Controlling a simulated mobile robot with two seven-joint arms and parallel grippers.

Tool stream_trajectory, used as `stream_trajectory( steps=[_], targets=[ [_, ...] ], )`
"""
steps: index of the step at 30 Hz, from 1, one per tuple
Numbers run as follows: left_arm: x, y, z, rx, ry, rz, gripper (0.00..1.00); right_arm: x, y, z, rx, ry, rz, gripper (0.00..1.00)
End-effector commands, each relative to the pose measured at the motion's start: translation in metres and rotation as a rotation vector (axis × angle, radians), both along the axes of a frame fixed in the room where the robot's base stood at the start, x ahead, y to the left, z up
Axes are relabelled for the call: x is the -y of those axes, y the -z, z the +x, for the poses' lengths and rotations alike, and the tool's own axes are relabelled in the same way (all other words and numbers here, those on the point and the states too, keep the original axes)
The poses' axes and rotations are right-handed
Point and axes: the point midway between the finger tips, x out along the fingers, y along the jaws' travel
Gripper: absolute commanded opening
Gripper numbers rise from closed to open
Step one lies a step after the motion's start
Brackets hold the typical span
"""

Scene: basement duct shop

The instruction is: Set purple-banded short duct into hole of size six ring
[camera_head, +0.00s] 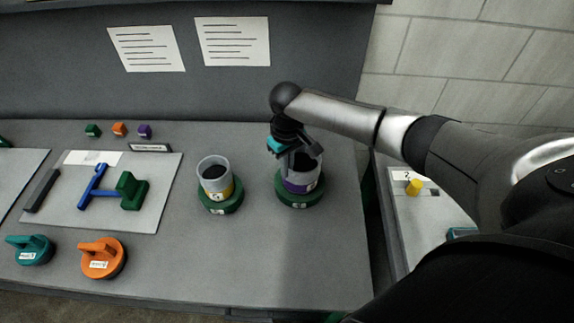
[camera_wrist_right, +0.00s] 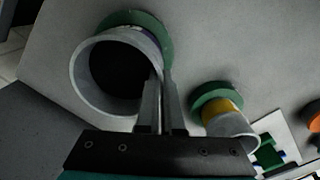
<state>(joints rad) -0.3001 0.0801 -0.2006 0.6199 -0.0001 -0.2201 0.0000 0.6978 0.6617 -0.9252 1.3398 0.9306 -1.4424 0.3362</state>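The purple-banded short duct (camera_head: 301,184), a grey open tube, stands about upright at the green ring (camera_head: 299,201) on the right part of the bench. Its lower end appears to be within the ring, but I cannot tell how deep it sits. The number on the ring's label is too small to read. The duct's open mouth (camera_wrist_right: 113,76) and the ring (camera_wrist_right: 156,30) show in the right wrist view. My right gripper (camera_wrist_right: 161,88) is closed across the duct's wall at the rim, with a finger on each side. My left gripper is not in view.
A yellow-banded duct (camera_head: 215,185) stands in another green ring (camera_head: 221,206) to the left. Orange (camera_head: 103,259) and teal (camera_head: 31,250) handled discs lie near the front edge. A pale board (camera_head: 140,212) holds blue and green parts. The bench ends just right of the purple-banded duct.

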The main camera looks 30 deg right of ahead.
Motion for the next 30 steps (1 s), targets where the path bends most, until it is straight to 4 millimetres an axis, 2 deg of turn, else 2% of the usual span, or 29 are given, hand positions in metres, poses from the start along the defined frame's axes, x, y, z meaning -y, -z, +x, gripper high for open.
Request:
stream_trajectory(
  steps=[8, 18, 26, 30],
  targets=[
    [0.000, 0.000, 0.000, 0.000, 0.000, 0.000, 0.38, 0.000, 0.001, 0.001, 0.002, 0.000, 0.000, 0.00],
    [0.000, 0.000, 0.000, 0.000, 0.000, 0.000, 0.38, 0.000, 0.001, 0.000, 0.000, 0.000, 0.000, 0.38],
    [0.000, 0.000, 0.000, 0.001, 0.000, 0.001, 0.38, 0.000, 0.001, -0.001, -0.001, 0.000, 0.000, 0.39],
    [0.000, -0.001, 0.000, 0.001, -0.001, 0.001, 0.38, 0.000, -0.010, 0.000, 0.001, 0.001, 0.000, 0.39]
  ],
)
